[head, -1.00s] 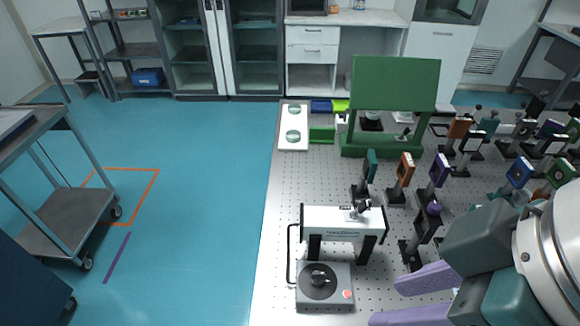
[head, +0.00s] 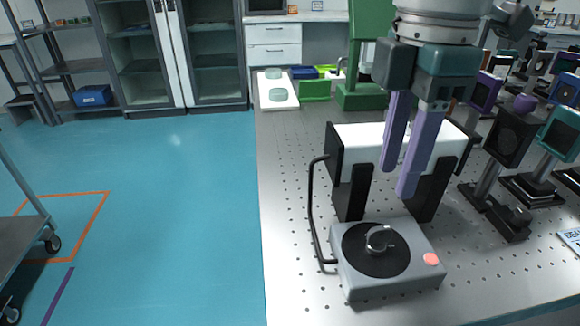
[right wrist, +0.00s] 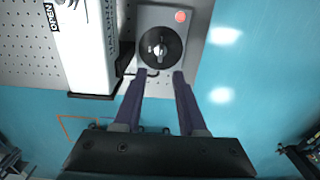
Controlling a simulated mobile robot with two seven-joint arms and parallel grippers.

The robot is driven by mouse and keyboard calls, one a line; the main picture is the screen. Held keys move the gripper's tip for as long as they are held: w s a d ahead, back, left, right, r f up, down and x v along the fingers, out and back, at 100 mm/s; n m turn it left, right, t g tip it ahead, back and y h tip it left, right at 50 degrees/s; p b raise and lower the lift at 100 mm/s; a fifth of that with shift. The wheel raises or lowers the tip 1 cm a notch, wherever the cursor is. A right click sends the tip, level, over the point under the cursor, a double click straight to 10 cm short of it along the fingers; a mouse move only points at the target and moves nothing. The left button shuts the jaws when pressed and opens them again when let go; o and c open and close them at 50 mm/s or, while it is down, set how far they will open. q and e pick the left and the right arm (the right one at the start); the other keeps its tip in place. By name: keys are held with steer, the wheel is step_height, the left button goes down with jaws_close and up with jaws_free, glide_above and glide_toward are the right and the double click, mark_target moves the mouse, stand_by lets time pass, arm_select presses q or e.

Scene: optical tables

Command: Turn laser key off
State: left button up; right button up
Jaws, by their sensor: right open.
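The laser key (head: 380,240) is a small silver knob on a round black dial, on top of a grey control box (head: 415,278) with a red-orange button. The key also shows in the right wrist view (right wrist: 158,49). My right gripper (head: 397,181) points down with its two purple fingers apart and nothing between them. In the head view it hangs in front of the white laser housing (head: 358,140), above and behind the key. In the right wrist view its fingertips (right wrist: 159,74) lie just short of the dial, apart from the key. My left gripper is out of view.
A black cable (head: 311,205) links the laser to the box along its left. Optic mounts (head: 510,140) stand at the right. A white tray with glass discs (head: 293,93) and green bins lie at the back. The perforated table (head: 285,260) is bare at front left.

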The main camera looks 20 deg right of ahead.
mark_target(382, 229)
step_height(382, 229, down, 9)
steer(key=shift+s+f+b, duration=0.1)
steer(key=shift+f+b, duration=0.1)
steer(key=shift+b, duration=0.4)
jaws_close()
stand_by(0.3)
